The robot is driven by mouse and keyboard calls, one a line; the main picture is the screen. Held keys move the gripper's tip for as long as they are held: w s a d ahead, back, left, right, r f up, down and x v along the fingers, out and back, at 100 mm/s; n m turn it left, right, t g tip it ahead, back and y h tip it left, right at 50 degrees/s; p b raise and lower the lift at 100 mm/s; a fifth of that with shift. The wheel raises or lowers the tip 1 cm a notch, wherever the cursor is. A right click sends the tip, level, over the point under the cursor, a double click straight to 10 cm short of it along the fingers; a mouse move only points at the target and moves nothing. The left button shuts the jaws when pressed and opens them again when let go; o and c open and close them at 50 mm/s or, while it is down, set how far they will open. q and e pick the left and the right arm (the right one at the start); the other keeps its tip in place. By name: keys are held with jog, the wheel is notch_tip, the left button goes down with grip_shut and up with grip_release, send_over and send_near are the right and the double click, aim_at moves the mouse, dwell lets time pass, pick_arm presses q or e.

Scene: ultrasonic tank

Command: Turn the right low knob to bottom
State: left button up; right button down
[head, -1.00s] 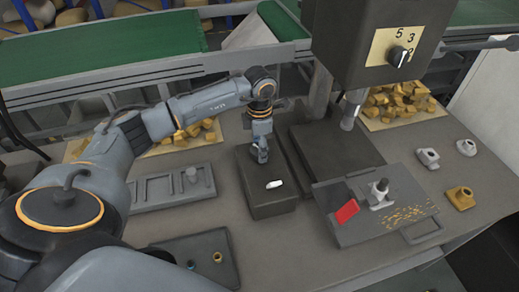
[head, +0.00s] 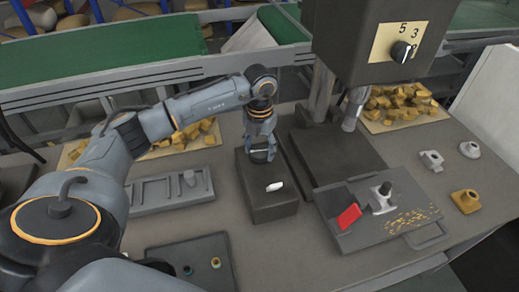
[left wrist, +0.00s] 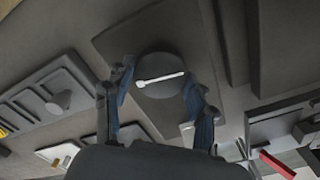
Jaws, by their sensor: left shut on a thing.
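A round dark knob (left wrist: 158,88) with a white pointer bar sits on a dark box (head: 268,207). In the left wrist view the bar lies nearly level across the picture, its right end slightly higher. My left gripper (head: 262,154) points down over the far part of the box top and is shut on this knob. In the left wrist view its two fingers stand on the left and right sides of the knob. In the head view the fingers hide most of the knob. My right gripper is not in view.
A white piece (head: 274,186) is on the box's near part. Right of the box stand a dark press with a numbered dial (head: 401,51) and a grey plate (head: 350,240) with a red block (head: 348,216). A grey slotted tray (head: 152,194) lies left.

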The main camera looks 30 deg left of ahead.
aim_at(260, 151)
pick_arm(q)
jog(key=shift+n, duration=0.7)
jog(key=o, duration=1.2)
jog(key=shift+c, duration=0.2)
jog(key=shift+r, duration=0.1)
notch_tip(260, 151, up, 12)
